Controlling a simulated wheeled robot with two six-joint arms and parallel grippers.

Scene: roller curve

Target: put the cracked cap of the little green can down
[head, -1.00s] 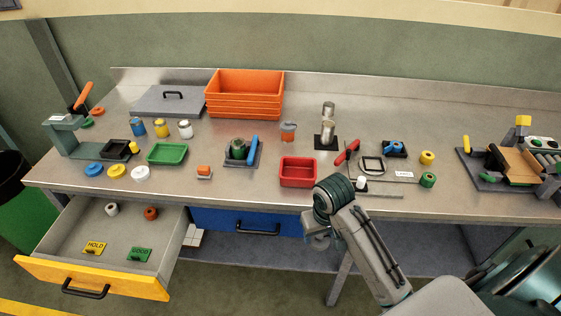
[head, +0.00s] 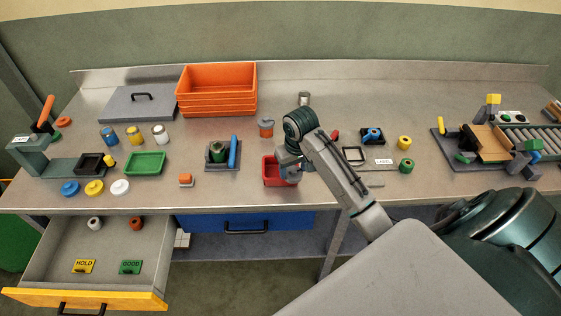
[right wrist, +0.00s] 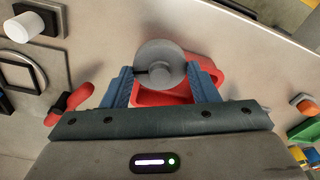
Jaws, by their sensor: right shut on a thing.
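My right gripper (right wrist: 161,75) is shut on a round grey cap (right wrist: 160,58), which has a dark slit at its left side. In the right wrist view the cap is held over the red tray (right wrist: 205,72), covering part of it. In the head view my right gripper (head: 289,172) is at the right side of the red tray (head: 270,181); whether the cap touches the tray is unclear. A small green can (head: 217,151) stands in a grey holder with a blue handle, left of the tray. My left gripper is not in view.
A red-handled tool (right wrist: 73,101) and a black square frame (right wrist: 22,72) lie beside the tray. An open drawer (head: 60,248) juts out at the lower left.

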